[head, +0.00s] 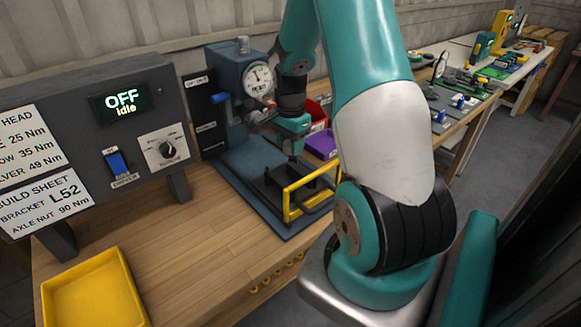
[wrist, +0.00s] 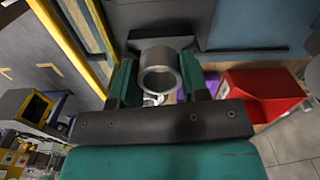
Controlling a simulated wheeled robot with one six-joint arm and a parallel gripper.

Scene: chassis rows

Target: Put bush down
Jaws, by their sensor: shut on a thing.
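My gripper (wrist: 160,90) is shut on the bush (wrist: 158,70), a short grey metal ring, in the wrist view. The bush sits between the two teal fingers with its open bore facing the camera. In the head view my gripper (head: 293,128) is low at the blue-grey press (head: 243,85), close above its base and near the yellow guard frame (head: 290,201). The bush cannot be made out in the head view. I cannot tell whether it touches anything below.
A dark control box (head: 75,130) reading "OFF Idle" stands at left. A yellow tray (head: 97,290) lies at front left. Behind my gripper are a red bin (head: 317,113) and a purple bin (head: 322,144). The wooden bench (head: 175,235) is clear between tray and press.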

